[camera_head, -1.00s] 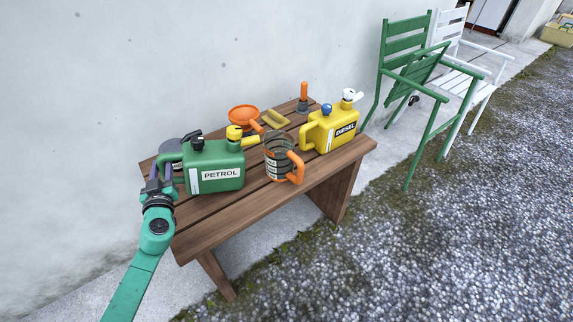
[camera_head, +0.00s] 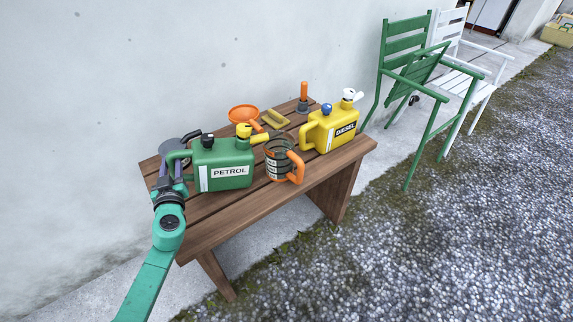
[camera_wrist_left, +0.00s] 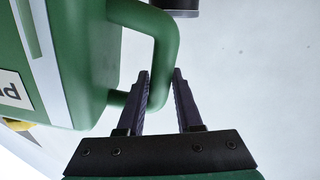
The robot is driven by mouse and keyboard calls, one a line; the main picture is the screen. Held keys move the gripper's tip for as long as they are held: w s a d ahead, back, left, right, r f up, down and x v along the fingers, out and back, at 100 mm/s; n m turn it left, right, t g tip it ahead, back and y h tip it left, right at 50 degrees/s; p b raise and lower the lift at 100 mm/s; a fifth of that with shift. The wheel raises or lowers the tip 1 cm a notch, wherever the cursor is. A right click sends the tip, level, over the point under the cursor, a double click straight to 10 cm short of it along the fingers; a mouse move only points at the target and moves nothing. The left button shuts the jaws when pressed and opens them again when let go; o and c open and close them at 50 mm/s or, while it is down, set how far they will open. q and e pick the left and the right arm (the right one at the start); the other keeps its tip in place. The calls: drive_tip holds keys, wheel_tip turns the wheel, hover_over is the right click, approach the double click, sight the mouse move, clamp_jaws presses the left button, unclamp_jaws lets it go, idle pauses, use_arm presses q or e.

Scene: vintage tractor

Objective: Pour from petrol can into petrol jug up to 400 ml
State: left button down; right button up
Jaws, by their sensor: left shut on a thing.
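The green petrol can (camera_head: 224,168) with a PETROL label, a black cap and a yellow spout is over the left part of the bench. Its spout reaches right to the rim of the petrol jug. The clear petrol jug (camera_head: 272,163) with orange rim and handle stands on the bench; I cannot make out liquid in it. My left gripper (camera_head: 171,180) is shut on the can's handle at its left side. In the left wrist view its fingers (camera_wrist_left: 162,88) are on either side of the green handle (camera_wrist_left: 166,50). My right gripper is not in view.
A yellow diesel can (camera_head: 330,130) stands right of the jug on the wooden bench (camera_head: 222,222). Behind are an orange funnel (camera_head: 243,113), a yellow item (camera_head: 275,119) and an orange-handled tool (camera_head: 304,95). A green chair (camera_head: 412,75) stands at right. A wall is behind.

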use_arm(q)
drive_tip(key=shift+w+d+r, duration=0.1)
drive_tip(key=shift+d+r, duration=0.05)
drive_tip(key=shift+d, duration=0.05)
drive_tip(key=shift+w+d, duration=0.1)
drive_tip(key=shift+d, duration=0.25)
drive_tip(key=shift+r, duration=0.2)
drive_tip(key=shift+r+p, duration=0.35)
drive_tip(key=shift+p, duration=0.1)
drive_tip(key=shift+r+m+p, duration=0.3)
drive_tip(key=shift+r+p, duration=0.3)
drive_tip(key=shift+r, duration=0.05)
drive_tip(key=shift+d+r+m+p, duration=0.1)
drive_tip(key=shift+r+m+p, duration=0.3)
drive_tip(key=shift+r+p, duration=0.95)
drive_tip(key=shift+r, duration=0.15)
